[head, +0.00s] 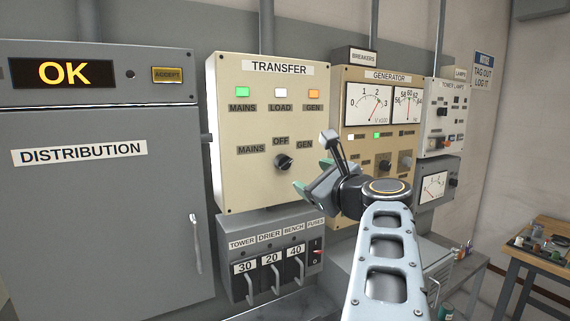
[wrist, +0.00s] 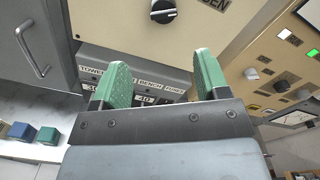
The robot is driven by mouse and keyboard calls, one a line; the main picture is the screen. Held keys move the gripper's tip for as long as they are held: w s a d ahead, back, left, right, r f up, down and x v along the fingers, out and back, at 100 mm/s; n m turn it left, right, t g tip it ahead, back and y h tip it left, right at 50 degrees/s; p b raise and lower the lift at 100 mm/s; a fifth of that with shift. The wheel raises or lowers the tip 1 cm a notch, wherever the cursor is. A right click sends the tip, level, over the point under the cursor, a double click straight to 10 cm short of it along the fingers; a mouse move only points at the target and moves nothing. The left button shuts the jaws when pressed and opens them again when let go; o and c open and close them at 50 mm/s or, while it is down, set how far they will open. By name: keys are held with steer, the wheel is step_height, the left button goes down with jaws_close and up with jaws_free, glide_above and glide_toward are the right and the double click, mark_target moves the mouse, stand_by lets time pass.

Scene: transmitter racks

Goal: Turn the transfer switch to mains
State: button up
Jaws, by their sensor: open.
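The cream TRANSFER panel (head: 235,125) is on the wall in the head view. Its black round transfer switch (head: 283,162) sits low, with MAINS to its left, OFF above and GEN to its right. Its pale mark appears to point right, toward GEN. The switch also shows at the top of the wrist view (wrist: 163,11). My gripper (head: 314,163) is open and empty, to the right of the switch in the head view. In the wrist view its green fingertips (wrist: 160,68) are spread below the switch, apart from it.
Green MAINS (head: 242,92), white LOAD (head: 280,92) and orange GEN (head: 314,93) lamps are lit. A breaker box (head: 232,222) with several levers is below. The GENERATOR panel (head: 350,145) is right, behind my arm. The DISTRIBUTION cabinet (head: 90,210) with a handle (head: 195,243) stands left.

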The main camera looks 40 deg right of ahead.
mark_target(287, 163)
steer(key=w, duration=0.4)
steer(key=w+d+p, duration=0.1)
steer(key=w, duration=0.3)
steer(key=w+d+p, duration=0.1)
steer(key=w, duration=0.4)
steer(key=shift+r, duration=0.2)
steer(key=shift+c, duration=0.5)
steer(key=c, duration=0.8)
